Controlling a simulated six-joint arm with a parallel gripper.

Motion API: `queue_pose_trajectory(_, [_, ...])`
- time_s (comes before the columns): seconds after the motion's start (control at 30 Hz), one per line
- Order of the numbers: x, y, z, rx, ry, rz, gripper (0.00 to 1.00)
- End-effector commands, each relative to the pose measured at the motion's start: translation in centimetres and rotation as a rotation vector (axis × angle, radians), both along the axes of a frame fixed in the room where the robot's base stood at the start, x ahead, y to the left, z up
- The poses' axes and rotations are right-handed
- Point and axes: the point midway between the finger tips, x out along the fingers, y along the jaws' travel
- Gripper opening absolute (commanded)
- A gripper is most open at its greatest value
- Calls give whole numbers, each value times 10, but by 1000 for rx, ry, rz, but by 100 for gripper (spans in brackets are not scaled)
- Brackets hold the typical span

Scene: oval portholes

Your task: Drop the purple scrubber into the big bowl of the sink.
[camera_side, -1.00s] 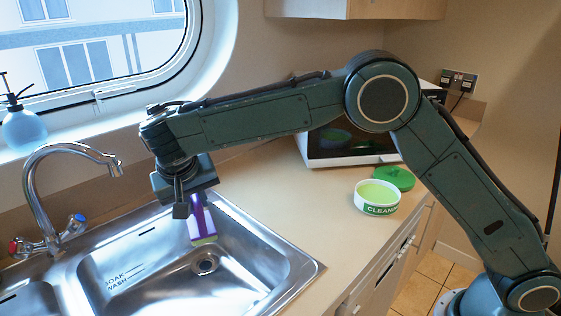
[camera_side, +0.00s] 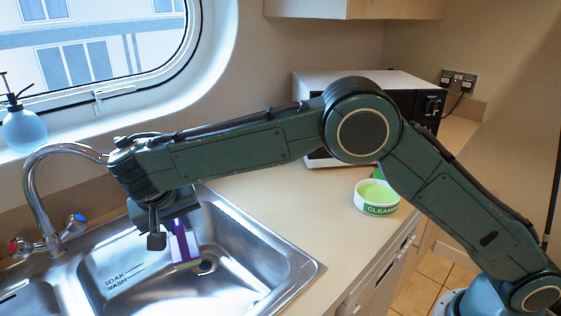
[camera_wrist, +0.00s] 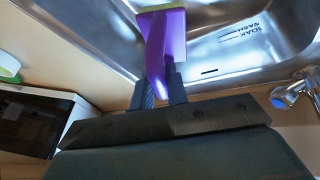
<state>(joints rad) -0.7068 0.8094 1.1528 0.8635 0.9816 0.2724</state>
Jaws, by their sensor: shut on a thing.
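The purple scrubber (camera_side: 183,244) has a pale green edge at its lower end. My gripper (camera_side: 168,228) is shut on its upper part and holds it over the big bowl of the sink (camera_side: 240,236), to the left of the drain in the picture. In the wrist view the scrubber (camera_wrist: 164,45) stands out from between the two dark fingers of my gripper (camera_wrist: 160,90), with bowl steel behind it. I cannot tell exactly how far its lower end is above the bowl floor.
The chrome tap (camera_side: 32,185) arches close to my wrist at the left. A smaller bowl (camera_side: 28,298) is at the lower left. A green-and-white cleaner tub (camera_side: 377,198) stands on the counter (camera_side: 285,178), with a microwave (camera_side: 420,103) behind.

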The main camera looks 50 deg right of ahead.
Motion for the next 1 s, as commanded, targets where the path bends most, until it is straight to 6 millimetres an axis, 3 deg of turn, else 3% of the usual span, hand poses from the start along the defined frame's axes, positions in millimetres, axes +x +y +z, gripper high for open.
queue_pose_trajectory(0.4, [0, -1, -34, -1, 0, -1, 0])
queue_pose_trajectory(0.87, [0, 0, -41, 1, -1, -1, 0])
queue_pose_trajectory(0.9, [0, 0, -41, 1, -1, -1, 23])
queue_pose_trajectory(1.0, [0, 0, -41, 1, -1, -1, 41])
